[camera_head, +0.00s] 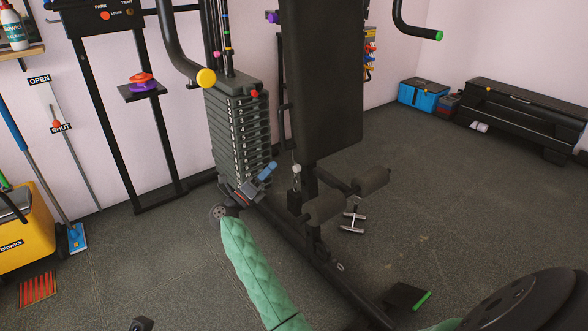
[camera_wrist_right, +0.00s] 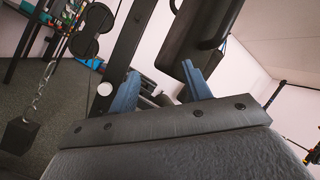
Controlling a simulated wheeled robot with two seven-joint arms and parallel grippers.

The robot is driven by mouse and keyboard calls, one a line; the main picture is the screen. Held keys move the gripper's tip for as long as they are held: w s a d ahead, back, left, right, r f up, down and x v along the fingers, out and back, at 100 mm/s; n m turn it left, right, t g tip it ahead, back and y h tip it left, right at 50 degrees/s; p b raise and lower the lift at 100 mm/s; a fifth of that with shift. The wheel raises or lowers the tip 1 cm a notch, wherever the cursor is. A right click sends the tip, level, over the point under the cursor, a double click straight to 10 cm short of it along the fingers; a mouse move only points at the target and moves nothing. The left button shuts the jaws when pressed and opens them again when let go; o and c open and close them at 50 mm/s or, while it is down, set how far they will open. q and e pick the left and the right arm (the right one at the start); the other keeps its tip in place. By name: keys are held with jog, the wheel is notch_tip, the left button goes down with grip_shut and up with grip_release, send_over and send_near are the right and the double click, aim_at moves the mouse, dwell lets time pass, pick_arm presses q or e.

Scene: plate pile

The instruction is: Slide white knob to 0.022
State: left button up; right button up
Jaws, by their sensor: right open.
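The small white knob (camera_head: 297,168) sits on the dark frame of the gym machine, just below the black backrest. It also shows in the right wrist view (camera_wrist_right: 105,89), on a black upright, just left of the left blue finger. My right gripper (camera_head: 268,171) has blue fingers and is left of the knob in the head view, in front of the weight stack's lower end. Its fingers stand apart in the right wrist view (camera_wrist_right: 160,88), with nothing between them. The knob lies outside the gap, apart from the fingers as far as I can tell.
The numbered weight stack (camera_head: 237,125) stands behind my right gripper. The black backrest (camera_head: 322,80) and padded rollers (camera_head: 370,181) are close to the knob. A black block (camera_wrist_right: 22,135) hangs on a chain. Open floor lies at right.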

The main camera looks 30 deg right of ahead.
aim_at(294, 169)
jog(key=w+d+f+m+g+y, duration=0.25)
jog(key=w+d+f+y, duration=0.25)
jog(key=w+d+f, duration=0.3)
jog(key=shift+s+d+f+b, duration=0.1)
jog(key=shift+d+f+b, duration=0.1)
jog(key=shift+d, duration=0.95)
jog(key=shift+s+d+f+b, duration=0.1)
jog(key=shift+d+f+b, duration=0.1)
jog(key=shift+d, duration=0.95)
jog(key=shift+s+d+f+b, duration=0.1)
jog(key=shift+d+b, duration=0.1)
jog(key=shift+d, duration=0.95)
jog(key=shift+c, duration=0.2)
grip_shut()
